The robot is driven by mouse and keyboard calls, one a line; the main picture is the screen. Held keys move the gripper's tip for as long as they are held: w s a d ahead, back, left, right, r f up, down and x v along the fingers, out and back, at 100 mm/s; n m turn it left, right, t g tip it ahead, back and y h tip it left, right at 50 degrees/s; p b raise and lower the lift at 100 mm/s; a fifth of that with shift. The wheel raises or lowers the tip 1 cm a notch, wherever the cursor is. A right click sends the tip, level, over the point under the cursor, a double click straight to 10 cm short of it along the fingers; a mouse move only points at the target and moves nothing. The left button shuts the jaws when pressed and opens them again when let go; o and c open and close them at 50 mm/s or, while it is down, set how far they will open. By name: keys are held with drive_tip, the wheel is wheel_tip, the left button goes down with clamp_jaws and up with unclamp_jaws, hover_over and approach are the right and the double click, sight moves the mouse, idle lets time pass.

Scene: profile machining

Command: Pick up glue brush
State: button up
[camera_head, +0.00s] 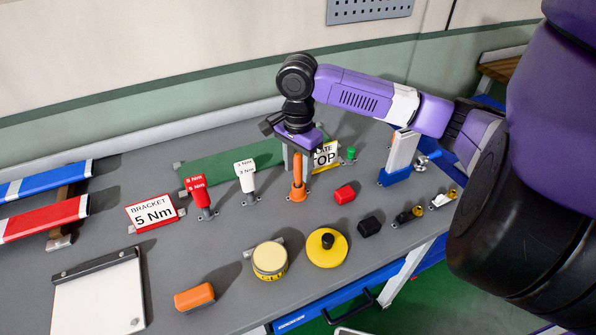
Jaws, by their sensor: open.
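An upright orange tool (298,179), which looks like the glue brush, stands on an orange foot on the grey bench (225,240). My gripper (298,168) points down right over it. Its fingers are open and appear to sit on either side of the upper handle; I cannot tell whether they touch it. The bristle end is not clearly visible. A yellow-banded pot with a cream top (270,259), its label partly readable as glue, stands nearer the front.
Near the tool are red and white torque drivers (247,175), a red block (344,193), a black block (370,227) and a yellow disc with a black knob (327,249). An orange block (194,297) sits in front.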

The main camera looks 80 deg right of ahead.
drive_tip(key=shift+f, duration=0.2)
clamp_jaws()
drive_tip(key=shift+r, duration=0.1)
wheel_tip(320, 180, up, 20)
idle(0.7)
